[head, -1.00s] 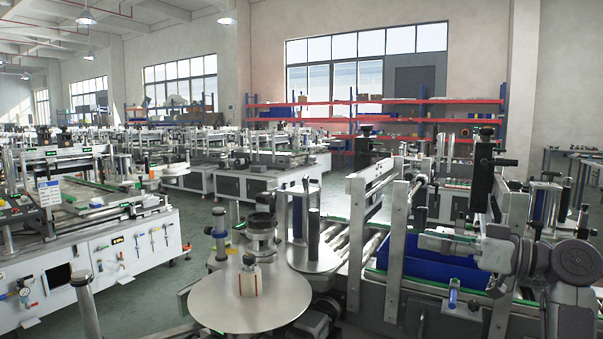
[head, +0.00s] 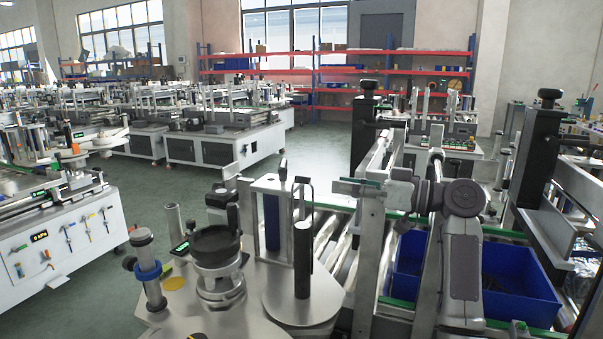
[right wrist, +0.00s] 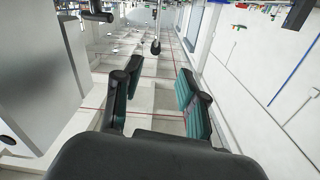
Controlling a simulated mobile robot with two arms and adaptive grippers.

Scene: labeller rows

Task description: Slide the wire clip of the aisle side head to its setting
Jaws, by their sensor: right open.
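My right gripper (head: 345,187) is in the head view, at the end of my arm coming in from the right. It points left above the labelling machine, beside an upright metal frame. In the right wrist view its two fingers (right wrist: 158,92) are apart with nothing between them. The nearest labelling head (head: 215,310) has a metal plate, a dark round knob (head: 215,245), a post with a blue collar (head: 150,272) and a spool disc (head: 300,300) with upright rollers. I cannot make out a wire clip for certain. My left gripper is not in view.
A blue bin (head: 515,285) sits in the machine at the right, below my right arm. Metal uprights and crossbars stand close around the arm. Another machine (head: 70,245) stands at the left across an open green floor aisle (head: 180,180). Red-beamed shelves (head: 390,72) are at the back.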

